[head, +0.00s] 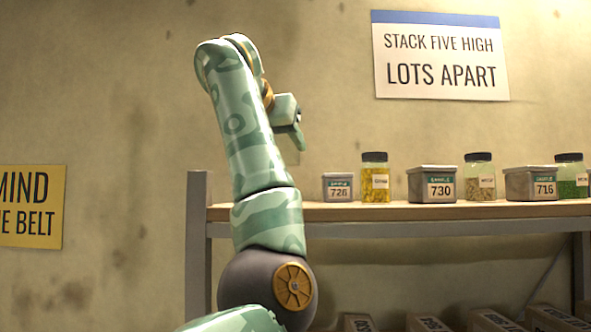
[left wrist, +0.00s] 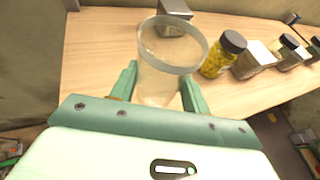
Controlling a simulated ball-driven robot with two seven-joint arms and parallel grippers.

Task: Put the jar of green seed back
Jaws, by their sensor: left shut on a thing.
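The jar of green seed (head: 571,181), with a dark lid, stands at the far right of the shelf (head: 330,213), partly behind tin 716 (head: 530,184). My left gripper (head: 292,128) is at the shelf's left end, well away from that jar. In the left wrist view, my left gripper (left wrist: 157,88) is shut on a clear, pale cup-like vessel (left wrist: 155,90) with a wide round rim. The vessel looks empty, and the shelf shows through it. In the head view it is barely visible. My right gripper is out of view.
Along the shelf stand tin 726 (head: 338,187), a yellow-seed jar (head: 375,178), tin 730 (head: 432,184) and a tan-seed jar (head: 479,177). Tin 726 is just beyond the vessel in the left wrist view (left wrist: 170,14). The shelf's left end is bare. Several boxes sit below.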

